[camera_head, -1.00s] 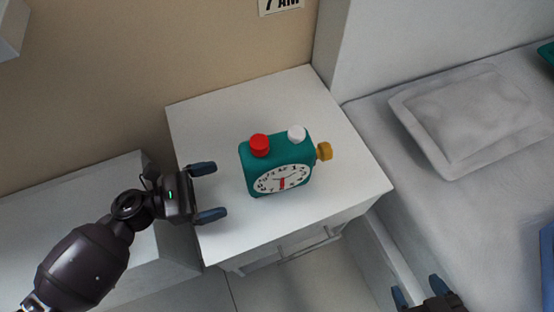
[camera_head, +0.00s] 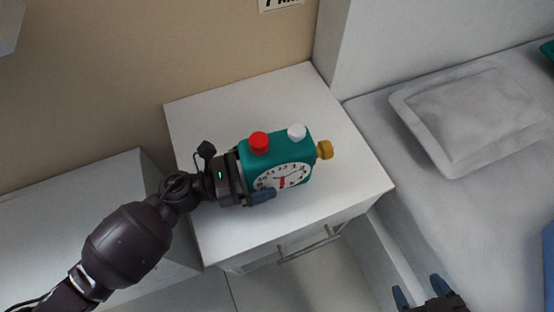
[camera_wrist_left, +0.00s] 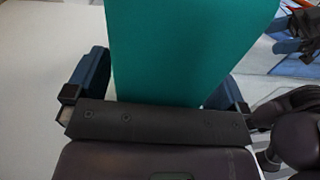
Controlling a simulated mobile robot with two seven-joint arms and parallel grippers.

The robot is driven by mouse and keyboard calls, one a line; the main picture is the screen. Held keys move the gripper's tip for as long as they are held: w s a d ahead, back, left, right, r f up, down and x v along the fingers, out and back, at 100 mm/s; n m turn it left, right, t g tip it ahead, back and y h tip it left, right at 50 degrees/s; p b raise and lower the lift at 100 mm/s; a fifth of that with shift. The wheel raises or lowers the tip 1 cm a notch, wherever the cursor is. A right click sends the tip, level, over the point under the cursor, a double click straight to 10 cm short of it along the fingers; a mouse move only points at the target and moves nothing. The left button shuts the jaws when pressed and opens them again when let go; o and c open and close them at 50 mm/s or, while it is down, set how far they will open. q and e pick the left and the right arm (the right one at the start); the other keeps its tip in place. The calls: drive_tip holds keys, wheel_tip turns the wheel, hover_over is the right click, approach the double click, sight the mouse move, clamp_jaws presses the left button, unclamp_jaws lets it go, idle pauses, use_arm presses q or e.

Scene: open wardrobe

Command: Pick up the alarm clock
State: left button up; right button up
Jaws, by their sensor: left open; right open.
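The alarm clock (camera_head: 296,156) is a teal box with a white dial, a red knob and a white knob on top, and a yellow knob on its right side. It stands on the white nightstand (camera_head: 215,118). My left gripper (camera_head: 258,178) is open around the clock's left side, with one finger in front of the dial and the other hidden behind the clock. In the left wrist view the clock's teal side (camera_wrist_left: 185,50) fills the space between the two fingers. My right gripper (camera_head: 421,292) is open and empty at the bottom right, partly cut off by the frame edge.
A bed with a grey pillow (camera_head: 465,115) lies to the right. A lower white surface (camera_head: 80,200) is at the left. The nightstand's drawer handle (camera_head: 310,245) faces the front. The nightstand top around the clock is clear.

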use_arm(q)
drive_tip(key=shift+d, duration=0.1)
drive_tip(key=c, duration=0.8)
drive_tip(key=shift+c, duration=0.2)
drive_tip(key=shift+r, duration=0.15)
